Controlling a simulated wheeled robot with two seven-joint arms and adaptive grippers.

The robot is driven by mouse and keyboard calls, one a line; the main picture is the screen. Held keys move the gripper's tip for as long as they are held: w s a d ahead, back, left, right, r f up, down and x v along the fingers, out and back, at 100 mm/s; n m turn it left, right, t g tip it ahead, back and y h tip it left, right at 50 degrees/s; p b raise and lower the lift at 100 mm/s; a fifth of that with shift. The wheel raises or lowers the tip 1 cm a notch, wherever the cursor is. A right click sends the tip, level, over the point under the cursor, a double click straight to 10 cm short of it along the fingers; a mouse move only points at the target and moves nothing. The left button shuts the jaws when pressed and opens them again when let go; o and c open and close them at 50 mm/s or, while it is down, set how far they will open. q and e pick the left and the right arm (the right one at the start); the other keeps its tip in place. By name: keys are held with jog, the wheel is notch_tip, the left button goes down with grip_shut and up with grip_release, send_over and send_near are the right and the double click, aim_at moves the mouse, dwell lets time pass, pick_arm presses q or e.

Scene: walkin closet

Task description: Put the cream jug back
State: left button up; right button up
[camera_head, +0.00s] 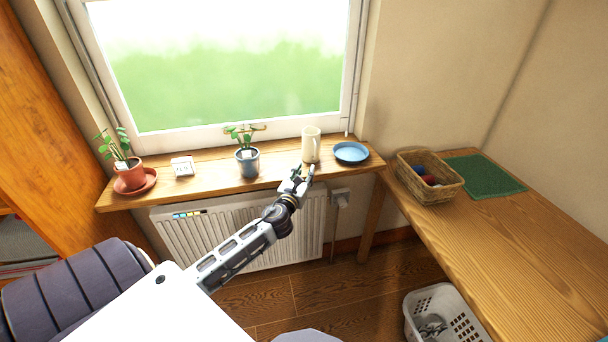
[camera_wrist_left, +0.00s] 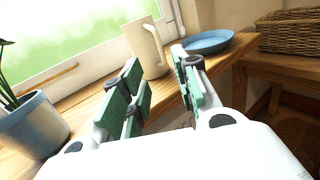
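The cream jug (camera_head: 311,144) stands upright on the wooden window sill (camera_head: 215,171), between a potted plant and a blue plate. It also shows in the left wrist view (camera_wrist_left: 147,48), with its handle toward the right. My left gripper (camera_head: 303,173) is at the sill's front edge, just in front of the jug. In the left wrist view its green-padded fingers (camera_wrist_left: 163,88) are spread apart with nothing between them, and the jug is beyond the fingertips. Contact with the jug does not show. My right gripper is out of view.
The blue plate (camera_head: 351,152) lies right of the jug. A plant in a blue-grey pot (camera_head: 247,164) stands left of it. A wicker basket (camera_head: 428,177) and green mat (camera_head: 484,174) are on the right table. A radiator (camera_head: 180,236) is below the sill.

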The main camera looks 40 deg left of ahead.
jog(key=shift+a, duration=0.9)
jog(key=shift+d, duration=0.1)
